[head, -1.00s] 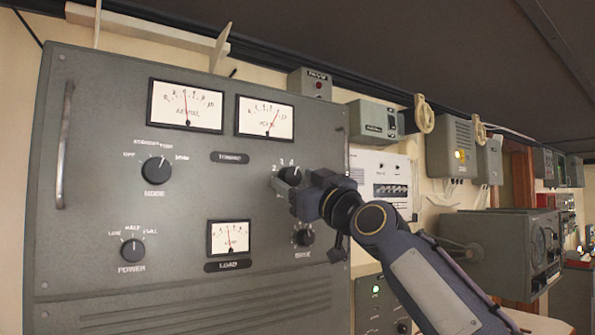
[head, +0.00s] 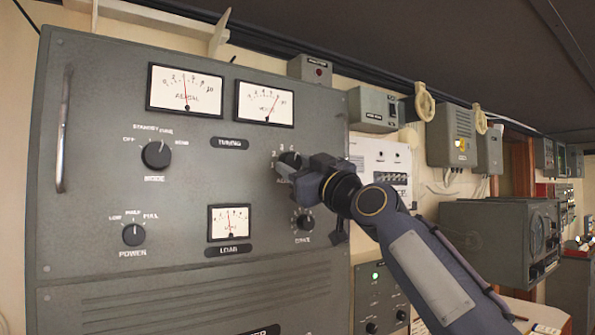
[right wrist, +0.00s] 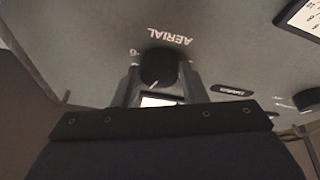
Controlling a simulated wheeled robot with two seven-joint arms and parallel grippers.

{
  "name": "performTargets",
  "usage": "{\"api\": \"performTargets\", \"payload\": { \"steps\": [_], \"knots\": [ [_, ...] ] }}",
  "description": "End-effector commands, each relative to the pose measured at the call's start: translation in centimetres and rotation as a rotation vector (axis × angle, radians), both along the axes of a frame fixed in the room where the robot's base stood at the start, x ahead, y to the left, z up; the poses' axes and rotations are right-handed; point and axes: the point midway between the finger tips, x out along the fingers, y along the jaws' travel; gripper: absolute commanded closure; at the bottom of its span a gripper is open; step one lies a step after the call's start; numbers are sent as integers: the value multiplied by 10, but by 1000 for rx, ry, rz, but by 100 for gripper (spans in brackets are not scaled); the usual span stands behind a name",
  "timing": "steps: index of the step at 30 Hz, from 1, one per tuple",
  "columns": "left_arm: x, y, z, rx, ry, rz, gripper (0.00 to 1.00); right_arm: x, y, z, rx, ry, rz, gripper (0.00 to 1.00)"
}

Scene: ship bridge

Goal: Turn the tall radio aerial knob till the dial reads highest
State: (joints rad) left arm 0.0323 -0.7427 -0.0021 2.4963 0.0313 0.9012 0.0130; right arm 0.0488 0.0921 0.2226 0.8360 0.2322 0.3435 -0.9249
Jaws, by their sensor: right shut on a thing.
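The tall radio (head: 110,290) is a grey cabinet filling the left of the head view. Its aerial knob (right wrist: 158,68) is black and round, with a white pointer line, under the word AERIAL in the right wrist view. In the head view the knob (head: 290,160) is partly hidden by my right gripper (head: 300,172). My right gripper is shut on this knob, one finger on each side. The aerial dial (head: 186,88) at the top left has its red needle a little left of mid-scale. My left gripper is not in view.
A second meter (head: 265,103), a mode knob (head: 156,154), a power knob (head: 133,235), a load meter (head: 229,222) and a lower right knob (head: 304,220) share the panel. My right arm passes close to the lower right knob. Wall boxes (head: 375,109) stand to the right.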

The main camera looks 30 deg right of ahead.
Motion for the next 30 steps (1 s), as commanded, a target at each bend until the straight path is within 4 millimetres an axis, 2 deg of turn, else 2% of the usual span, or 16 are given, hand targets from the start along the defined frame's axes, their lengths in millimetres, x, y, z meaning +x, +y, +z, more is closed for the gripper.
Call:
{"api": "performTargets", "payload": {
  "steps": [3,9,21,30],
  "knots": [
    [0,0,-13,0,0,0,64,0,-2,-3,-63,-9,-2,84],
    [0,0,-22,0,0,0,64,0,-4,-1,-216,-21,-2,84],
    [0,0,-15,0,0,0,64,1,-6,3,-507,-40,-2,84],
    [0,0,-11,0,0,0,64,0,-6,3,-618,-50,-2,84]
  ]
}}
